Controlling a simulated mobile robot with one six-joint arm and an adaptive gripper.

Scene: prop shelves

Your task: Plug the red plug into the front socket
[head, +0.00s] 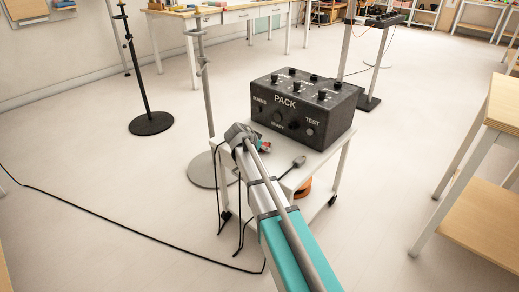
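The black box marked PACK (285,103) stands on a small white wheeled cart (318,157). Its front face carries the labels MAINS and TEST, a round fitting (278,117) near the middle and another round fitting (309,131) under TEST. I cannot tell which is the front socket. A small red and teal piece (265,147) shows beside my arm, low in front of the box; I cannot tell if it is the red plug or part of my gripper. My arm's bend hides most of that area, and my gripper's fingers cannot be made out.
A dark grey plug-like piece (299,161) with a cable lies on the cart's front. Black cables hang at the cart's left, and one runs across the floor (130,228). Stands (151,123) are behind left; a wooden table (490,200) is at right.

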